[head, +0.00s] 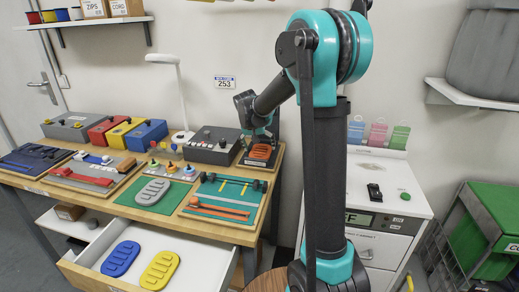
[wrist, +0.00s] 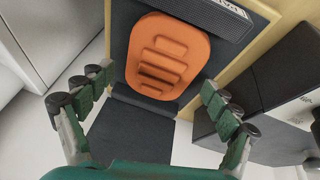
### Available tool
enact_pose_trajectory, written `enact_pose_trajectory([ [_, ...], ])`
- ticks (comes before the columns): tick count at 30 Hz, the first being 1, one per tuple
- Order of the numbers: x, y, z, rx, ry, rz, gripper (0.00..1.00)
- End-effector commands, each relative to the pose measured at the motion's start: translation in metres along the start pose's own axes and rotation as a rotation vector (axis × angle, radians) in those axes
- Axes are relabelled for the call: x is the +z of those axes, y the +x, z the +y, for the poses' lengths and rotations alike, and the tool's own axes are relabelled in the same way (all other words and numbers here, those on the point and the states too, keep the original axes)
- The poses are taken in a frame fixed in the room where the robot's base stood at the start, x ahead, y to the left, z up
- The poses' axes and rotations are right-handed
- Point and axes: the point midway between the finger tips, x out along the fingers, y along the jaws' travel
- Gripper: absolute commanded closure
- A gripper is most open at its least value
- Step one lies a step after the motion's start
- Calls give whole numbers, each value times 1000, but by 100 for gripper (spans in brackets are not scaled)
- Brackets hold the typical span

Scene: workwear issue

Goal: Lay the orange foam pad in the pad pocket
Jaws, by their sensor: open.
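The orange foam pad (wrist: 168,55), oval with raised ribs, lies flat on a dark holder (wrist: 122,45) in the wrist view. In the head view the pad (head: 261,151) is at the table's right end. In the head view my arm partly hides the gripper.
A dark grey box (head: 213,145) stands just left of the holder. A grey pad (head: 153,191) lies on a green mat. The open drawer (head: 88,225) holds a blue pad (head: 120,258) and a yellow pad (head: 160,268). A white cabinet (head: 405,205) stands to the right.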

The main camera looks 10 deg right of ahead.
Motion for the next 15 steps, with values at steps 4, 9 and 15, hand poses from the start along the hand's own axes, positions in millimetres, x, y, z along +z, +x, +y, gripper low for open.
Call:
enact_pose_trajectory([
  [4, 1, -27, 0, 0, -1, 0, 11],
  [9, 1, -63, 0, 0, -2, 0, 11],
  [15, 0, -96, 0, 0, -1, -1, 11],
])
